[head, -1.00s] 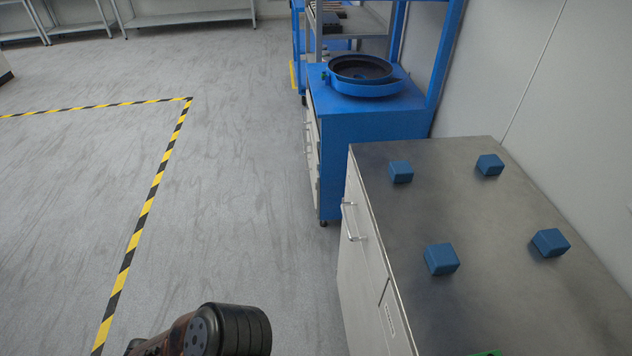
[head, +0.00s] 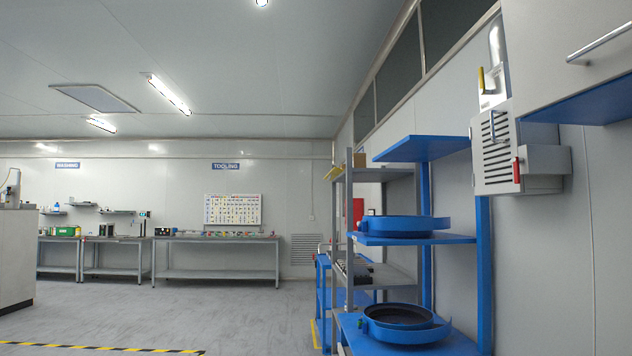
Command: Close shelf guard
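No part is clearly recognisable as the shelf guard. A grey panel (head: 560,50) with a bar handle (head: 600,44) is at the upper right, above a blue underside (head: 600,106); it is cut off by the picture's edge, and I cannot tell whether it is the guard or whether it is open. A blue shelf rack (head: 484,270) stands below and left of it, with round blue bowls on an upper shelf (head: 400,226) and a lower one (head: 402,318). Neither of my grippers is in view.
A grey vented box (head: 495,150) with a red handle (head: 517,170) is on the right wall. A grey metal rack (head: 348,250) stands beside the blue one. Workbenches (head: 215,260) line the far wall. The floor (head: 240,315) at left is open, with a black-and-yellow stripe (head: 90,348).

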